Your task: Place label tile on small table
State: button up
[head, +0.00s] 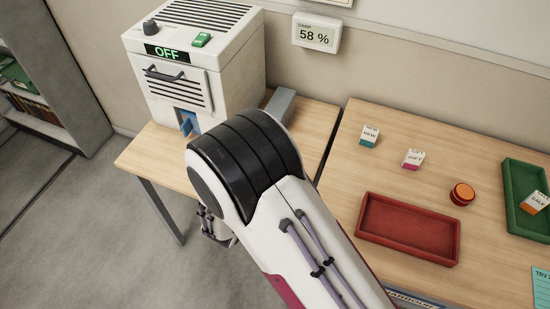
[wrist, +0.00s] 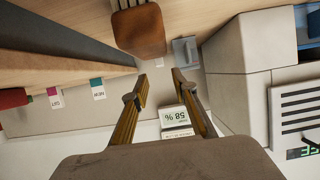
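Three small label tiles stand out in the head view. A white tile marked NEW with a teal base (head: 369,136) and one marked GIFT with a magenta base (head: 413,159) sit on the right-hand table (head: 335,205). A SALE tile with an orange base (head: 535,202) is in the green tray. The wrist view also shows the NEW tile (wrist: 97,88) and GIFT tile (wrist: 55,97). The smaller left table (head: 150,160) carries a white machine. My gripper (wrist: 160,77) is open, with nothing between its fingers; my arm hides it in the head view.
The white machine (head: 200,60) reads OFF. A red tray (head: 408,230), green tray (head: 522,182) and orange round object (head: 462,194) occupy the right-hand table. A brown block (wrist: 138,30) and grey block (wrist: 186,52) lie near my gripper. A 58 % display (head: 316,34) hangs on the wall.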

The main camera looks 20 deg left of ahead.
jog(key=shift+v, duration=0.85)
jog(key=shift+w+r, duration=0.1)
jog(key=shift+r, duration=0.05)
jog(key=shift+w+r, duration=0.35)
jog(key=shift+r, duration=0.1)
jog(key=w+d+r+g+y, duration=0.2)
jog(key=d+r, duration=0.1)
jog(key=r, duration=0.5)
jog(key=w+d+r+g+y, duration=0.2)
jog(key=d+r, duration=0.2)
jog(key=r, duration=0.4)
jog(key=s+d+r+g, duration=0.1)
jog(key=s+d+r, duration=0.25)
jog(key=d, duration=0.25)
jog(key=s+d+r, duration=0.2)
jog(key=d+r, duration=0.3)
jog(key=d, duration=0.1)
jog(key=s+d+g+h, duration=0.3)
jog(key=s+d+h, duration=0.1)
jog(key=s+d, duration=1.5)
jog(key=shift+s+d, duration=0.4)
jog(key=shift+d, duration=0.4)
